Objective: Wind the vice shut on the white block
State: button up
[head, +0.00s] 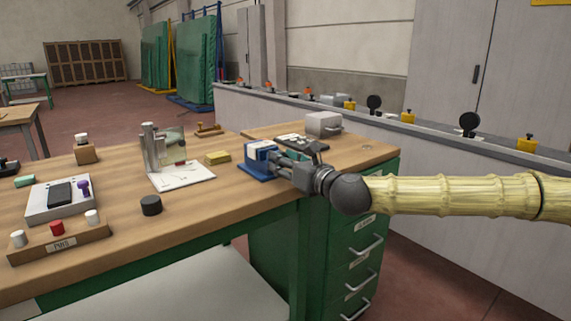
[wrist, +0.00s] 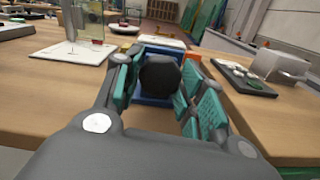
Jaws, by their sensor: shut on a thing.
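The blue vice (head: 257,172) stands near the front edge of the workbench. A white block (head: 264,146) shows at its top, and in the wrist view the white block (wrist: 163,43) is behind the dark knob. My gripper (head: 282,163) reaches the vice from the right. In the wrist view, my gripper (wrist: 160,82) has its teal-padded fingers on either side of the dark faceted knob (wrist: 160,74), shut on it. The knob hides much of the vice body (wrist: 150,100), so I cannot tell whether the jaws touch the block.
A dark tray (head: 300,143) and a grey box with a handle (head: 323,124) lie behind my gripper. A yellow block (head: 217,158) and a white-based stand (head: 180,176) are left of the vice. The bench front between is clear around a black puck (head: 151,205).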

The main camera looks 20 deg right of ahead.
jog(key=shift+d, duration=0.15)
jog(key=o, duration=1)
jog(key=shift+s+d, duration=0.15)
jog(key=shift+s, duration=0.25)
jog(key=v, duration=1.1)
jog(key=shift+f, duration=0.1)
